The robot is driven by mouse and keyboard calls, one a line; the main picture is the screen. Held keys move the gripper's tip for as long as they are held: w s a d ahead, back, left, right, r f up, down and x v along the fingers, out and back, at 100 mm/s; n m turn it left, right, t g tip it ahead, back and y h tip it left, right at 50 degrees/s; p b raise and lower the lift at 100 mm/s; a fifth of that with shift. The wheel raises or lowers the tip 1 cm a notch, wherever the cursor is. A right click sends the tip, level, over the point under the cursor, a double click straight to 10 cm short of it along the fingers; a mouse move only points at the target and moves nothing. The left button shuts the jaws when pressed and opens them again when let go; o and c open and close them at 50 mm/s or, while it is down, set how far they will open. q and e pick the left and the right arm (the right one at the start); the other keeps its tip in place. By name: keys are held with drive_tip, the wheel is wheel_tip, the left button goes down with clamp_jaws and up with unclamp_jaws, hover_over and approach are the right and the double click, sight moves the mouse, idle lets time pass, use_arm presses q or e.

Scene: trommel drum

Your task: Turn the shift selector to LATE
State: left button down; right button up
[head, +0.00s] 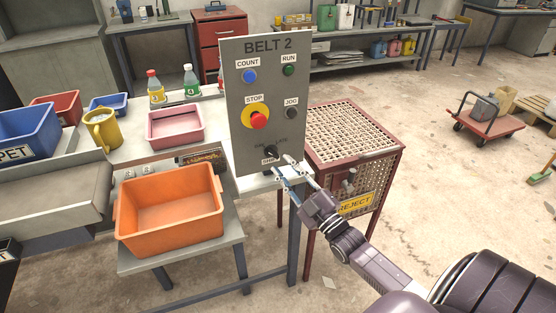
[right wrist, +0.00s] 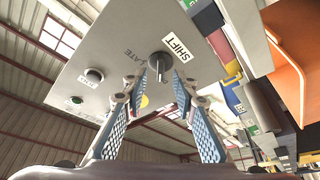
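The shift selector (head: 270,152) is a small dark knob low on the grey BELT 2 panel (head: 238,100), with a white label under it. Which mark the knob points to is not clear. My right gripper (head: 285,168) is just in front of the panel's lower right part. In the wrist view its fingers (right wrist: 159,92) are apart, with the knob beyond the gap and nothing held. My left gripper is not in view.
The panel also carries a blue COUNT button (head: 250,76), green RUN button (head: 289,70), red STOP button (head: 258,121) and black JOG button (head: 292,113). A red mesh REJECT cage (head: 352,133) stands right of it. An orange bin (head: 170,208) stands at left.

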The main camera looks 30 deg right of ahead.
sight(275, 156)
drive_tip(key=shift+x, duration=1.8)
drive_tip(key=shift+f, duration=0.1)
clamp_jaws()
